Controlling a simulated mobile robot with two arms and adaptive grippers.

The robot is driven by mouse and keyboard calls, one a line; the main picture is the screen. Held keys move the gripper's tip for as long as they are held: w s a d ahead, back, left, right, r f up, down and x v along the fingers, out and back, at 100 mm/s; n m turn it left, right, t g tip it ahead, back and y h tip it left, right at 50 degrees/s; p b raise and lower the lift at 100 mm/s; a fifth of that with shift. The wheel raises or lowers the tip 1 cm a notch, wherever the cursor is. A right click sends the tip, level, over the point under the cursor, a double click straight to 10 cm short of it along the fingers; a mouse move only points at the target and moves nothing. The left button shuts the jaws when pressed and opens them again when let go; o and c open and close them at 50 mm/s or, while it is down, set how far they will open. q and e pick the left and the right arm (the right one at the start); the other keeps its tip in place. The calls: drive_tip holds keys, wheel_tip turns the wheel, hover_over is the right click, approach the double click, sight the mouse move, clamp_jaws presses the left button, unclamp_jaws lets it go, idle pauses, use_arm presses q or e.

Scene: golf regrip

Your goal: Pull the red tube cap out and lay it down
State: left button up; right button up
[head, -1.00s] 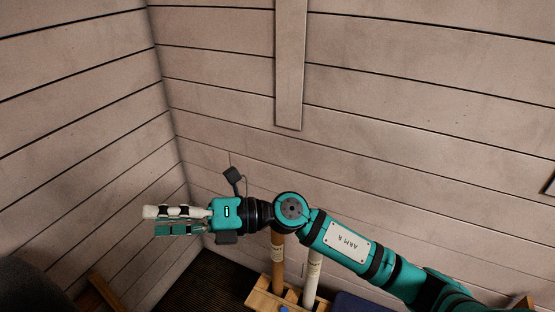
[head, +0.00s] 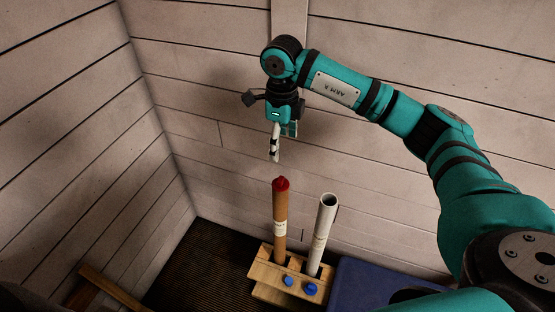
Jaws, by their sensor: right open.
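The red tube cap (head: 281,184) sits in the top of a brown tube (head: 280,222) that stands upright in a wooden rack. My right gripper (head: 281,150) hangs above the cap with its fingers pointing down. It is open and empty, and a clear gap shows between its fingertips and the cap. My left gripper is out of view.
A white tube (head: 324,230) with an open top stands to the right in the same wooden rack (head: 262,278). Blue knobs (head: 311,289) are on the rack's front. A dark blue surface (head: 365,285) lies to the right. Plank walls close in behind and left.

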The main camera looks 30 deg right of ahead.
sight(281, 179)
wheel_tip(281, 179, down, 5)
drive_tip(key=shift+s+f+p, duration=0.1)
drive_tip(key=shift+f+p, duration=0.1)
drive_tip(key=shift+p, duration=0.25)
wheel_tip(281, 179, down, 6)
drive_tip(key=shift+f+p, duration=0.2)
drive_tip(key=shift+p, duration=0.3)
wheel_tip(281, 179, down, 3)
drive_tip(key=shift+r, duration=0.2)
drive_tip(key=shift+f, duration=0.7)
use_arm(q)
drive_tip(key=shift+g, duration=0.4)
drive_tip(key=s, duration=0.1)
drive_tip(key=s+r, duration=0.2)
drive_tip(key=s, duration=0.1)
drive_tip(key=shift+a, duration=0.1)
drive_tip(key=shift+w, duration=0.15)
